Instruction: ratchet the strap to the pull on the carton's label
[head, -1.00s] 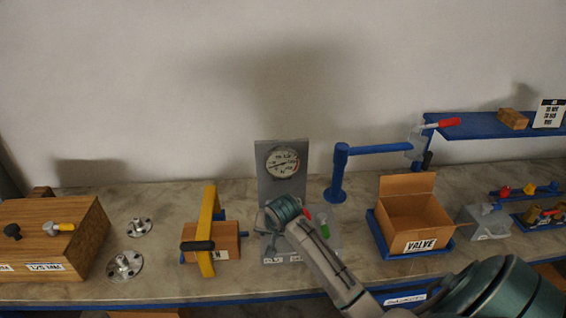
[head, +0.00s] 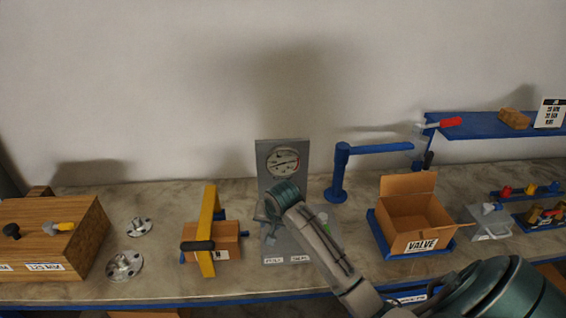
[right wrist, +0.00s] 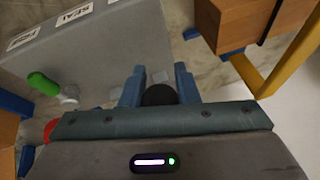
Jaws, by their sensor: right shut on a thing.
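The carton (head: 228,238) is a small brown box on the bench, left of the gauge stand, with a white label (head: 222,254) low on its front. A yellow strap or frame (head: 207,262) stands up around it, with a black bar (head: 197,246) across its front. Both show in the right wrist view, the carton (right wrist: 238,22) and yellow strap (right wrist: 250,75) at upper right. My right gripper (head: 267,222) is over the gauge stand, apart from the carton. In the right wrist view its blue fingers (right wrist: 158,84) are shut on a dark round knob (right wrist: 158,95). My left gripper is out of view.
The grey gauge stand (head: 265,180) bears a dial and a green handle (right wrist: 42,83); a red knob (right wrist: 50,130) is beside it. An open VALVE box (head: 395,240) on a blue tray stands right. A wooden crate (head: 85,245) and metal flanges (head: 124,265) stand left.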

